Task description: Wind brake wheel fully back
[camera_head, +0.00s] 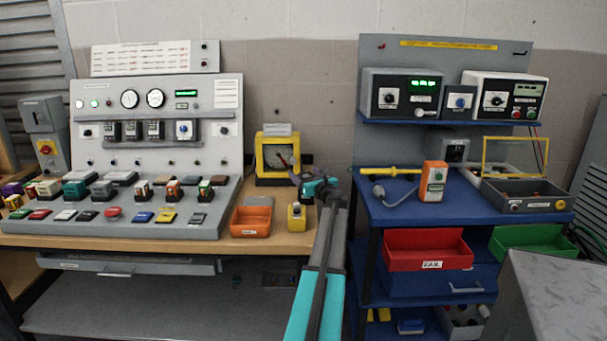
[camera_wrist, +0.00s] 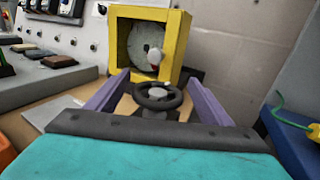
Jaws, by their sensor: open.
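The brake wheel (camera_wrist: 144,101) is a small black spoked handwheel with a grey hub, in the middle of the wrist view. Behind it stands a yellow box-shaped frame (camera_wrist: 123,15) with a round grey disc and a red-and-grey part inside. My gripper (camera_wrist: 157,92) is open, with one purple finger on each side of the wheel. Gaps show between fingers and rim, though contact at depth is hard to judge. In the head view, my gripper (camera_head: 307,180) is at the right of the yellow frame (camera_head: 262,165), and the wheel cannot be made out there.
A control desk (camera_head: 205,232) with several coloured blocks stands at the left. An orange tray (camera_head: 250,222) and a small yellow block (camera_head: 297,217) lie in front of the yellow frame. A blue bench (camera_head: 390,212) with meters and trays is at the right.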

